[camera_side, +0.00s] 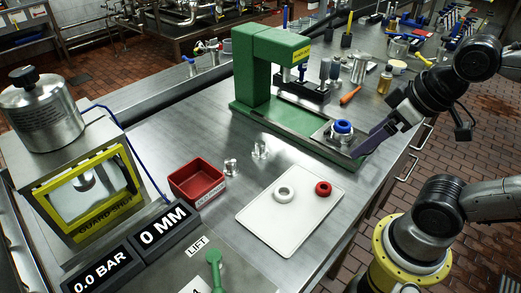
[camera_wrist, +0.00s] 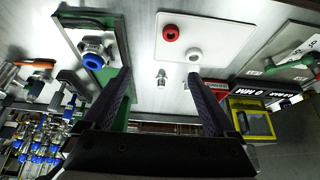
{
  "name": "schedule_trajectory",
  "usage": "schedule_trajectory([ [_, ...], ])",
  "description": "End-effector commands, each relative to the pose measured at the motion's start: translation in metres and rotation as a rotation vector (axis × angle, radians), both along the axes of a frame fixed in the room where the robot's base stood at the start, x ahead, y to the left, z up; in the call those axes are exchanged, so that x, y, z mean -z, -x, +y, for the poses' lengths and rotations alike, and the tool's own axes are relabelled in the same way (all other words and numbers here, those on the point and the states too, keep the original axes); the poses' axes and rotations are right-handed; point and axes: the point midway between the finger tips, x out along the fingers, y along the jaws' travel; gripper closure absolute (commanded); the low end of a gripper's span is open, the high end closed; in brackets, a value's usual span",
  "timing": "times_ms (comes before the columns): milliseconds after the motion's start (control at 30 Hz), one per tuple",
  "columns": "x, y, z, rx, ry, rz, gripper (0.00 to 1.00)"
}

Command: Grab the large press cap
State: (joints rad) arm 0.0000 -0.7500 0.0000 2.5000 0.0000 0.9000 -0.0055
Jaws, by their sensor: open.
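Three ring-shaped caps are in view, and no label shows which is the large press cap. A blue cap (camera_side: 342,127) sits on a metal fitting (camera_side: 338,138) at the near end of the green press; in the wrist view the blue cap (camera_wrist: 94,61) is left of my left finger. A white cap (camera_side: 284,193) and a slightly smaller-looking red cap (camera_side: 323,188) lie apart on a white tray. The wrist view shows the white cap (camera_wrist: 194,55) and red cap (camera_wrist: 171,33) beyond my fingers. My gripper (camera_wrist: 159,77) is open and empty. In the side view my gripper (camera_side: 372,140) is beside the blue cap.
The white tray (camera_side: 270,235) lies on the steel bench. The green press (camera_side: 252,70) stands behind the fitting. Two small metal pieces (camera_side: 260,148) (camera_side: 231,166) and a red bin (camera_side: 195,183) are to the left. Bench between press and tray is mostly clear.

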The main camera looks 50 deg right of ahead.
Motion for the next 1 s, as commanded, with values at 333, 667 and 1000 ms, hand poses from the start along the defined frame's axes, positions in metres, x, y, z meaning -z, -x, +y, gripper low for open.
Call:
schedule_trajectory([
  [333, -0.033, -0.015, 0.0, -0.461, 0.243, 0.009, 0.08],
  [667, -0.079, -0.118, 0.004, -1.202, 0.515, 0.139, 0.08],
  [1000, -0.033, -0.239, 0.013, -1.684, 0.522, 0.273, 0.08],
])
